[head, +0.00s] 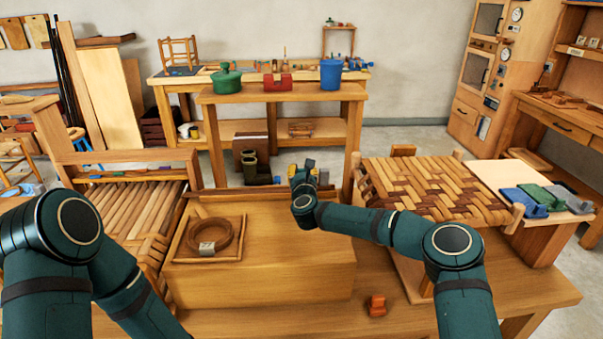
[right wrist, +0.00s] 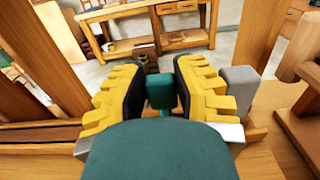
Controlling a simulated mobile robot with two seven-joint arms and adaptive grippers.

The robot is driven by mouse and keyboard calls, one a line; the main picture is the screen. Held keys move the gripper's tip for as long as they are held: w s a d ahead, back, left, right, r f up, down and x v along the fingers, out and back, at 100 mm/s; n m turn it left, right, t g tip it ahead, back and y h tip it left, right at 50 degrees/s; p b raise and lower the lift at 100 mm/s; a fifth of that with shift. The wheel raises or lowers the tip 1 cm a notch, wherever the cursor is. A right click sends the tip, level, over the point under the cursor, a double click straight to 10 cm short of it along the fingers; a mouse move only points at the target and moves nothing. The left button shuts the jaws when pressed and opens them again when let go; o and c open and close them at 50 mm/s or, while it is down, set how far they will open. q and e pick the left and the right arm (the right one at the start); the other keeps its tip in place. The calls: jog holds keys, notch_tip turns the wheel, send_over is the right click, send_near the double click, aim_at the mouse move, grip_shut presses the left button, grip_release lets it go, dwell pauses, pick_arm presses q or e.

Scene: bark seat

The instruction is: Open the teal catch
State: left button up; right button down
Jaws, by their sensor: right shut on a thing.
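The teal catch (right wrist: 160,92) is a small upright piece between my right gripper's yellow, dark-padded fingers in the right wrist view. My right gripper (right wrist: 160,88) is shut on it. In the head view this gripper (head: 308,170) is at the far edge of a wooden box (head: 300,270), and it hides the catch there. I cannot tell how far the catch is turned. My left arm comes in at the lower left of the head view, but its gripper is out of the picture.
A grey block (right wrist: 240,85) stands right of the fingers. A tray (head: 177,258) with a coiled strip (head: 213,235) sits on the box's left part. A woven seat (head: 430,185) stands right, and an orange piece (head: 376,306) lies on the bench. A slatted seat (head: 135,215) is left.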

jog(key=shift+d+f, duration=0.15)
jog(key=shift+d, duration=0.1)
jog(key=shift+g+p, duration=0.3)
jog(key=shift+p, duration=0.25)
jog(key=w+g+p, duration=0.1)
jog(key=p, duration=0.2)
jog(key=shift+g, duration=0.4)
jog(key=g+p, duration=0.1)
jog(key=p, duration=0.1)
jog(key=w+g+p, duration=0.1)
jog(key=p, duration=0.2)
jog(key=shift+a+f+p, duration=0.1)
jog(key=shift+f+p, duration=0.15)
jog(key=shift+p, duration=0.1)
jog(key=shift+f+g+p, duration=0.25)
jog(key=shift+g+p, duration=0.15)
jog(key=shift+p, duration=0.05)
jog(key=c, duration=1)
grip_release()
jog(key=o, duration=0.3)
jog(key=shift+w, duration=0.2)
notch_tip(320, 180, up, 10)
